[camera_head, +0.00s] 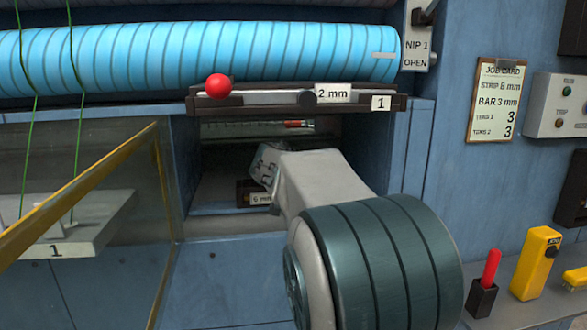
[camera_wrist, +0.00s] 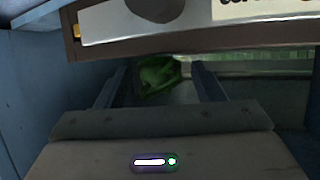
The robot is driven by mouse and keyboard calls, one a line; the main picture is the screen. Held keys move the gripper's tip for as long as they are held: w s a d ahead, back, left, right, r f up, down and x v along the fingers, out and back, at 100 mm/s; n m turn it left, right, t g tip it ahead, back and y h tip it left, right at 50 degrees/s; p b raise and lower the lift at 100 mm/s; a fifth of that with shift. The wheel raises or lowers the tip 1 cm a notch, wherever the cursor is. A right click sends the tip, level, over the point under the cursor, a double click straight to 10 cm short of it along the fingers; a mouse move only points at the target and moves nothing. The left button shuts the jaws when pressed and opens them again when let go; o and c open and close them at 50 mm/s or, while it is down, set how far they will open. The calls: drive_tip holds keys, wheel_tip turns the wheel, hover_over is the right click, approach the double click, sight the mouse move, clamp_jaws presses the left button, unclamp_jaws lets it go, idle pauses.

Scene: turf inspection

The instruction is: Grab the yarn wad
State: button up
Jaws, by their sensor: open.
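The yarn wad (camera_wrist: 160,77) is a dark green crumpled lump, seen in the wrist view in the shadow beneath the bar. My gripper (camera_wrist: 159,82) is open, with one dark finger on each side of the wad in that view. I cannot tell whether the wad lies between the fingertips or just beyond them. No finger visibly touches it. In the head view my arm reaches into the recess under the blue striped roller (camera_head: 200,55); the fingers and the wad are hidden there.
A bar with a red knob (camera_head: 218,86) and a "2 mm" label (camera_head: 333,93) lies close above my gripper. Blue walls flank the recess. A yellow-framed clear panel (camera_head: 90,215) stands at the left. A yellow device (camera_head: 535,262) and red-handled tool (camera_head: 490,270) stand at the lower right.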

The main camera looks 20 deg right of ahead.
drive_tip(key=c, duration=1)
drive_tip(key=shift+c, duration=0.2)
drive_tip(key=shift+r, duration=0.15)
